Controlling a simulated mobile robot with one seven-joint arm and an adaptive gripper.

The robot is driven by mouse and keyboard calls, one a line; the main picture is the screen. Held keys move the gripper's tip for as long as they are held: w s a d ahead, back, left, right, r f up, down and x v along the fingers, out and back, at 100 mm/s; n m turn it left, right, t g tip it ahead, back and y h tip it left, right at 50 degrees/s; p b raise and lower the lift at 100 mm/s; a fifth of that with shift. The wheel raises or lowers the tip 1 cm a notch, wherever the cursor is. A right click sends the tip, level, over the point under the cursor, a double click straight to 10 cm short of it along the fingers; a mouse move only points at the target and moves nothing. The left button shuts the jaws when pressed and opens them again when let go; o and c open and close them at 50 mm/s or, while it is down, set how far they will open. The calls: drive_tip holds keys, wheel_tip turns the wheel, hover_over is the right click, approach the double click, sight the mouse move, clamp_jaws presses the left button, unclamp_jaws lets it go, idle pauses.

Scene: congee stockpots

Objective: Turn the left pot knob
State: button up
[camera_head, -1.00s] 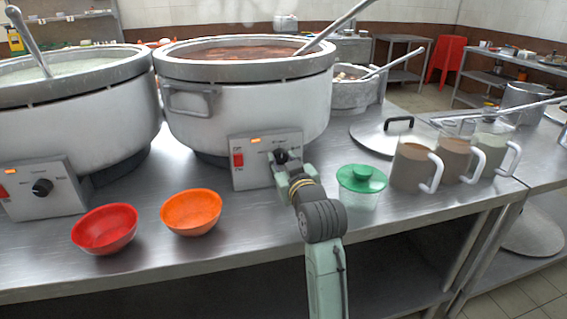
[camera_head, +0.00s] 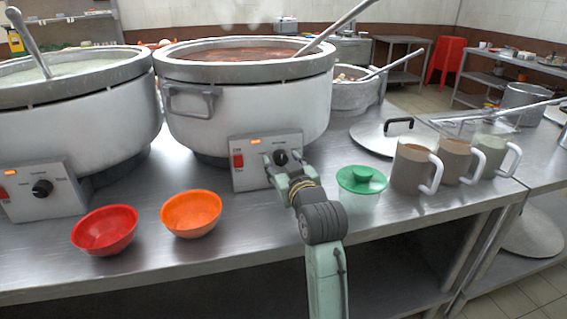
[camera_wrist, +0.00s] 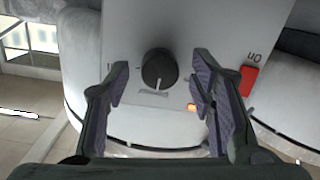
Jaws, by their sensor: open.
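The left pot (camera_head: 75,120) is large and silver, and its control box at the front carries a black knob (camera_head: 42,188). The middle pot (camera_head: 245,115) has a similar control box with a black knob (camera_head: 281,157), which also shows in the wrist view (camera_wrist: 159,68). My gripper (camera_head: 283,168) is at the middle pot's box, not the left pot's. In the wrist view my gripper (camera_wrist: 161,82) is open, with one finger on each side of the middle pot's knob and gaps between. A pale pointer line on that knob points down in that view.
A red bowl (camera_head: 104,230) and an orange bowl (camera_head: 190,212) stand before the pots. Several handled mugs (camera_head: 415,168) stand farther right. A red switch (camera_wrist: 249,80) is beside the middle knob.

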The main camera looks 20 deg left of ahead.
drive_tip(key=v, duration=1.1)
drive_tip(key=shift+s+d, duration=0.25)
drive_tip(key=shift+s, duration=0.05)
drive_tip(key=shift+r, duration=0.1)
